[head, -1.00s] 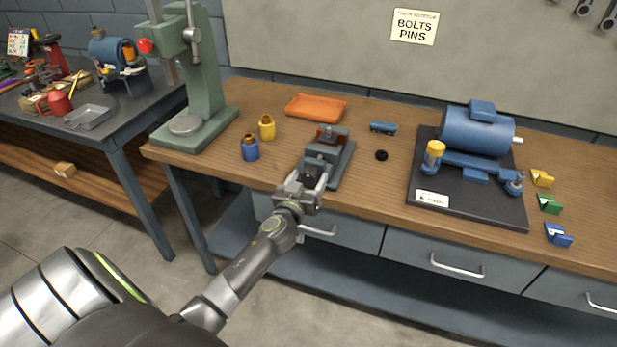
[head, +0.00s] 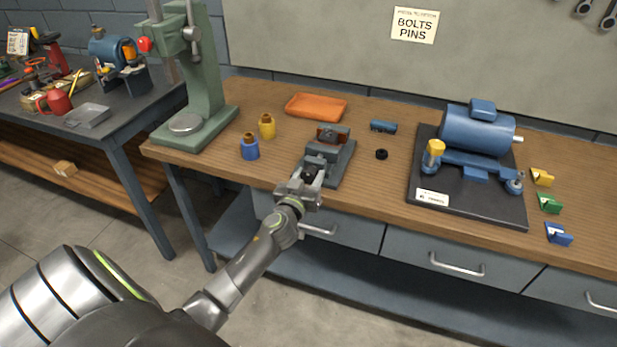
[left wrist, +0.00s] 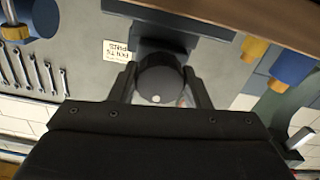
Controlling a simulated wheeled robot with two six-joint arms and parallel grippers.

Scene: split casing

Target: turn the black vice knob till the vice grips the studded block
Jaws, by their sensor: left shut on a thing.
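The grey vice (head: 334,163) stands at the front of the wooden bench. A reddish-brown piece (head: 330,134) shows at its jaws; it is too small to make out studs or whether both jaws touch it. My left gripper (head: 308,176) is at the vice's near end, shut on the black vice knob. In the left wrist view the round black knob (left wrist: 160,78) sits between the two fingers, one on each side, with a pale dot on its face. My gripper partly hides the knob in the head view. My right gripper is not in view.
A small black ring (head: 381,154) and a blue piece (head: 383,126) lie right of the vice. Blue (head: 250,149) and yellow (head: 267,127) containers stand left, an orange tray (head: 316,107) behind. A motor (head: 477,130) on a dark plate is further right.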

